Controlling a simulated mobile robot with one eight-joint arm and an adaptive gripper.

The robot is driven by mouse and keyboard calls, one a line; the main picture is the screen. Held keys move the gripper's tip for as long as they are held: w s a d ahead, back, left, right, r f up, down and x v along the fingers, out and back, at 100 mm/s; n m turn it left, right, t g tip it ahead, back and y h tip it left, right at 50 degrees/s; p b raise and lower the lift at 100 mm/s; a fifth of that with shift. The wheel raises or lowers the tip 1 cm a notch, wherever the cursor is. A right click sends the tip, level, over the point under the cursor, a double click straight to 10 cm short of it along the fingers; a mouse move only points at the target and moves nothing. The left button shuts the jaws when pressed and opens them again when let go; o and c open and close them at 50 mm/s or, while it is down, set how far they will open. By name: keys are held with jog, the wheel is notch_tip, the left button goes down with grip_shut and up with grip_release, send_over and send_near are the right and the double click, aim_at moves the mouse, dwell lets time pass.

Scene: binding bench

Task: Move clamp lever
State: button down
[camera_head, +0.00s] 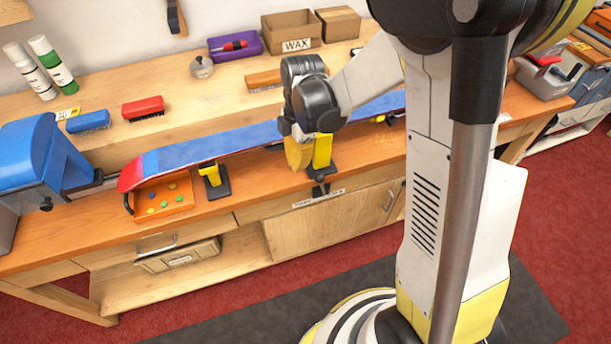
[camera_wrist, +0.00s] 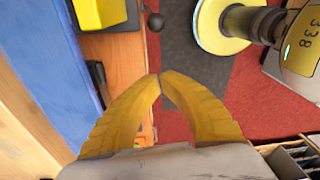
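The near yellow clamp (camera_head: 322,151) stands at the front edge of the bench beside the blue ski or board (camera_head: 235,141). Its dark lever (camera_head: 320,189) hangs at the bench edge. In the wrist view a dark round knob (camera_wrist: 155,21), seemingly the lever's end, lies beyond my fingertips, beside a yellow block (camera_wrist: 100,13) that looks like the clamp. My gripper (camera_wrist: 160,75) has its two yellow fingers together at the tips with nothing between them. In the head view my gripper (camera_head: 297,154) is just left of the clamp; whether they touch is unclear.
Another yellow clamp (camera_head: 210,174) stands further left, near an orange tray (camera_head: 177,208) of small coloured pieces. A blue machine (camera_head: 40,158) is at the far left. Brushes, a wax box (camera_head: 291,32) and a purple tray (camera_head: 235,46) sit behind. Open floor lies in front.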

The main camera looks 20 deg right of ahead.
aim_at(322, 186)
jog(key=f+b, duration=0.1)
jog(key=f, duration=0.2)
jog(key=f+b, duration=0.2)
jog(key=f, duration=0.2)
jog(key=a+f+b, duration=0.1)
jog(key=f, duration=0.2)
jog(key=shift+s+f, duration=0.2)
jog(key=shift+s, duration=0.05)
jog(key=d, duration=0.1)
jog(key=d+r, duration=0.1)
jog(key=d+b, duration=0.1)
jog(key=d, duration=0.1)
jog(key=shift+w+r, duration=0.25)
jog(key=shift+w, duration=0.05)
jog(key=shift+d, duration=0.1)
jog(key=shift+d+r, duration=0.4)
jog(key=shift+d, duration=0.4)
jog(key=shift+a, duration=0.1)
